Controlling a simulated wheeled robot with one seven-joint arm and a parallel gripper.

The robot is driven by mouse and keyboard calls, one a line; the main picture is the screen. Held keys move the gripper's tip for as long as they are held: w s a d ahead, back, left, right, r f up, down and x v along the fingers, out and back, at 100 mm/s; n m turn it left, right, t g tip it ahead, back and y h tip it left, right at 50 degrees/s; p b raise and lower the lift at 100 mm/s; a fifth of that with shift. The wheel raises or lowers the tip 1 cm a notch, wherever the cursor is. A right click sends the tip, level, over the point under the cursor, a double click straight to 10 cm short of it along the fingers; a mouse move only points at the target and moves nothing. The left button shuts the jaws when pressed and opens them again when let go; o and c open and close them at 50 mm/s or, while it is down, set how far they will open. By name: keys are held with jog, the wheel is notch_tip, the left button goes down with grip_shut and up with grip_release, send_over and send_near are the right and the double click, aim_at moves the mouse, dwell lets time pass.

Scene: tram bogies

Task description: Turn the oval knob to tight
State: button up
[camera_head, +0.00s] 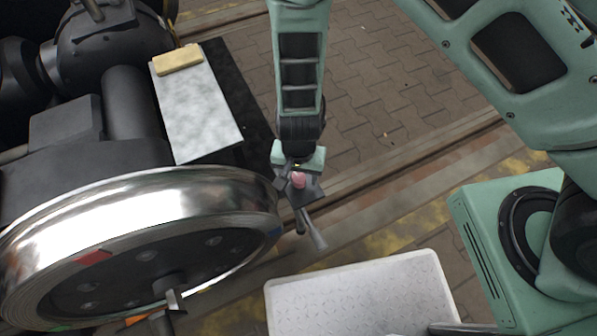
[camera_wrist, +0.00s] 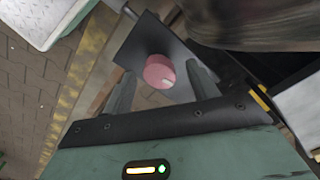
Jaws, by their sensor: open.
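The pinkish-red knob (camera_wrist: 158,69) sits on a dark square plate (camera_wrist: 147,42) in the wrist view. It looks rounded, with a small pale mark near its lower right edge. My gripper (camera_wrist: 161,74) is open, with one finger to the left of the knob and one to the right. Gaps show between the fingers and the knob, and I cannot tell how far down the fingers reach. In the head view the knob (camera_head: 299,180) shows just below my gripper, which partly hides the plate. No wording for tight is legible.
A large shiny wheel (camera_head: 150,200) stands left of the knob. Behind it, a grey slab (camera_head: 200,115) carries a yellowish block (camera_head: 178,59). A metal lever (camera_head: 314,232) hangs below the plate. A white textured tray (camera_head: 360,295) is at the front.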

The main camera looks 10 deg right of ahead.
aim_at(299, 177)
jog(key=shift+r, duration=0.15)
notch_tip(299, 177, up, 17)
jog(key=p, duration=0.6)
